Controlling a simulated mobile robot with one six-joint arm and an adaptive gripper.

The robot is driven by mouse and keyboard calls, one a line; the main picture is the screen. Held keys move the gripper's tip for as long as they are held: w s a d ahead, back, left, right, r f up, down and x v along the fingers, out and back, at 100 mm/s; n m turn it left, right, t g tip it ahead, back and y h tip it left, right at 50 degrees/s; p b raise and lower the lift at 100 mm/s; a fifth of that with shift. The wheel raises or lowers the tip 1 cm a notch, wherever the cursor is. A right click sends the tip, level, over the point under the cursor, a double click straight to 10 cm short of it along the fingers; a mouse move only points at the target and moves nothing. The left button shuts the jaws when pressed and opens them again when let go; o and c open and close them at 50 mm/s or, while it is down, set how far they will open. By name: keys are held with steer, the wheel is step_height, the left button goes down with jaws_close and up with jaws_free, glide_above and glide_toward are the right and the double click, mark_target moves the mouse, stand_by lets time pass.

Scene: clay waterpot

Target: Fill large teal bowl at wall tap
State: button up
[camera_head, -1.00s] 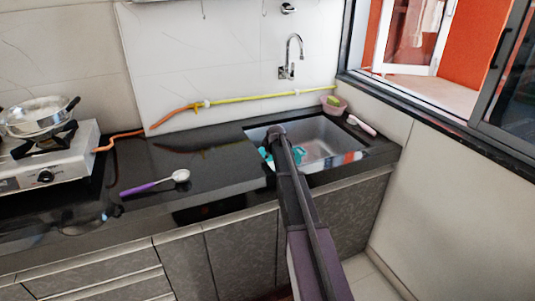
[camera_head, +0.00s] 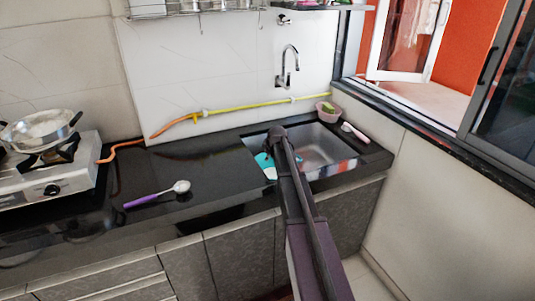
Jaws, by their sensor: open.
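The teal bowl (camera_head: 264,161) shows only in part, at the left end of the steel sink, left of my arm. My arm hides the rest of it, and I cannot tell how it stands. My arm reaches over the front edge of the sink (camera_head: 322,158), with its far end above the sink's left part. My gripper does not show; it is hidden behind the arm's end. The wall tap (camera_head: 288,65) is on the white wall panel behind the sink, with its spout curving over. I see no water stream.
A white spoon with a purple handle (camera_head: 157,195) lies on the black counter (camera_head: 200,165). A gas stove with a pan (camera_head: 40,132) stands at left. A yellow and orange hose (camera_head: 240,107) runs along the wall. A pink basket (camera_head: 328,112) and a pink-handled brush (camera_head: 355,132) lie by the sink's right end.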

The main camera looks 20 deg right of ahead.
steer(key=shift+s+r+p, duration=0.3)
steer(key=shift+s+r, duration=0.1)
steer(key=shift+r, duration=0.15)
stand_by(0.4)
steer(key=s+a+m+g, duration=0.1)
steer(key=s+a, duration=0.3)
steer(key=s, duration=0.1)
steer(key=s+a+f+m+g, duration=0.1)
steer(key=s+a, duration=0.3)
steer(key=s, duration=0.1)
steer(key=s+a+f+m+g, duration=0.1)
steer(key=s+a+m, duration=0.1)
steer(key=s+a, duration=0.2)
steer(key=shift+s+a+f+y, duration=0.1)
steer(key=shift+s+a+y, duration=0.1)
steer(key=shift+s, duration=0.25)
steer(key=shift+s+a+y, duration=0.15)
steer(key=shift+s+y, duration=0.05)
steer(key=shift+s, duration=0.25)
steer(key=s+a+m+g, duration=0.2)
steer(key=s+a, duration=0.2)
steer(key=s, duration=0.6)
steer(key=s+a+f+m+g, duration=0.1)
steer(key=s+a, duration=0.4)
steer(key=s, duration=0.5)
steer(key=m+g, duration=0.1)
steer(key=m, duration=0.1)
steer(key=shift+m, duration=0.3)
steer(key=shift+a, duration=0.1)
